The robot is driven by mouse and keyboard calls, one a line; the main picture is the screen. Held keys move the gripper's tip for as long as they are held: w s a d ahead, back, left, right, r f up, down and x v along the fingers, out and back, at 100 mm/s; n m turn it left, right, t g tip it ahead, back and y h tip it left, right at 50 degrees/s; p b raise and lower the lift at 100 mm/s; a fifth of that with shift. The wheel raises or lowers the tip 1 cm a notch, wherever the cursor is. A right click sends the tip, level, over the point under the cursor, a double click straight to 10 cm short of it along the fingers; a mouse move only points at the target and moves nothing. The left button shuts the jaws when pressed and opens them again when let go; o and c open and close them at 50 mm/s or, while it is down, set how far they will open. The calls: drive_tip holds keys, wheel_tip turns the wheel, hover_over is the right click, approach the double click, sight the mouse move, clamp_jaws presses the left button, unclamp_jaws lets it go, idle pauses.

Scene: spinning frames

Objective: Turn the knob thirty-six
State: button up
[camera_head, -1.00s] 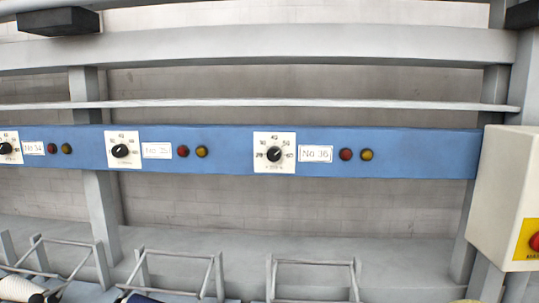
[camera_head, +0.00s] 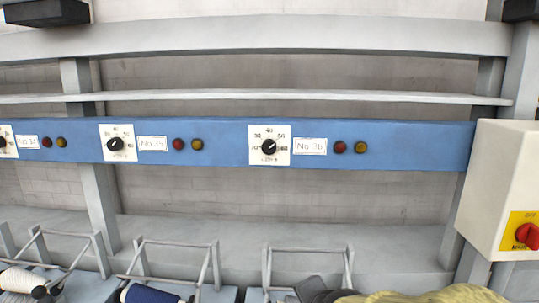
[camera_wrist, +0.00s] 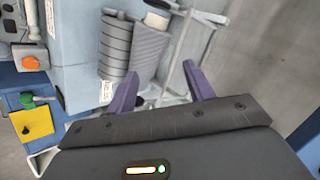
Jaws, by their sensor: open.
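The knob thirty-six (camera_head: 269,146) is a black round knob on a white dial plate with printed numbers, on the blue rail. The label "No 36" (camera_head: 311,146) is just to its right. Its pale pointer mark points to the upper right. My gripper (camera_wrist: 161,69) shows in the wrist view with two purple fingers spread apart and nothing held between them. Knob thirty-six is not recognisable in the wrist view, where the fingers face spools and machine parts. The gripper is away from the knob.
A red and a yellow button (camera_head: 361,147) sit right of the label. Knob thirty-five (camera_head: 115,144) is further left. A cream box with a red switch (camera_head: 527,235) stands at right. Frames and spools (camera_head: 150,294) line the bottom. The wrist view shows grey spools (camera_wrist: 117,45) and an orange knob (camera_wrist: 31,63).

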drive_tip(key=a+r+m+t+p, duration=0.1)
drive_tip(key=a+r+m+t, duration=0.1)
drive_tip(key=r+m, duration=0.5)
drive_tip(key=a+r+m+t+p, duration=0.2)
drive_tip(key=r+m, duration=0.6)
drive_tip(key=r, duration=0.4)
drive_tip(key=a+r+m+t+p, duration=0.1)
drive_tip(key=a+r+m+t, duration=0.3)
drive_tip(key=r+m, duration=0.4)
drive_tip(key=shift+s+r+t+h, duration=0.25)
drive_tip(key=shift+r+t+h, duration=0.15)
drive_tip(key=shift+r, duration=0.25)
drive_tip(key=shift+w, duration=0.15)
drive_tip(key=p, duration=0.6)
approach(269, 148)
drive_tip(key=w, duration=0.8)
drive_tip(key=shift+w+a, duration=0.25)
